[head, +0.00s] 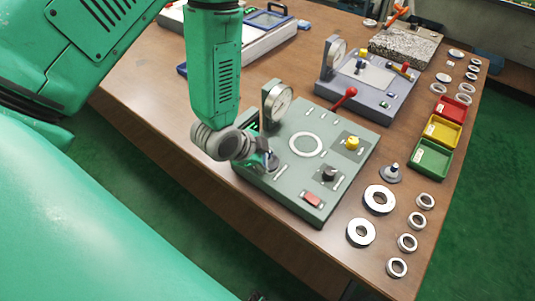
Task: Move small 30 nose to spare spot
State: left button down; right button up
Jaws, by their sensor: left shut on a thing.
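My left gripper (262,158) reaches down from the upper left to the left part of the grey-green test fixture (312,190). It is shut on a small part that its fingers mostly hide, low over the fixture's top face. I cannot tell whether that part is the small 30 nose or whether it touches the fixture. A grey stepped nose (392,173) stands upright on the table right of the fixture. A yellow piece (352,143) sits on a dark square on the fixture, and a black knob (330,174) is below it. My right gripper is not in view.
Several steel rings (361,233) lie at the front right. Red, yellow and green bins (432,160) line the right. A blue-grey fixture (367,87) stands behind.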

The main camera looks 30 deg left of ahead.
pick_arm(q)
jog(key=c, duration=1)
grip_release()
jog(key=shift+s+a+r, duration=0.1)
jog(key=v, duration=0.7)
jog(key=shift+s+r, duration=0.15)
jog(key=shift+r, duration=0.05)
jog(key=shift+a, duration=0.1)
jog(key=s+f+n+g+b, duration=0.2)
jog(key=s+f+n+b, duration=0.1)
jog(key=s+f, duration=0.3)
jog(key=s+f+n+g+y+b, duration=0.1)
jog(key=s+f+n, duration=0.3)
jog(key=f, duration=0.5)
jog(key=s+f+n+g+b, duration=0.3)
jog(key=s+f+b, duration=0.1)
jog(key=s+f, duration=0.4)
jog(key=shift+s+n+g+y+b, duration=0.15)
jog(key=shift+n+g+y+b, duration=0.15)
jog(key=shift+g+y, duration=0.1)
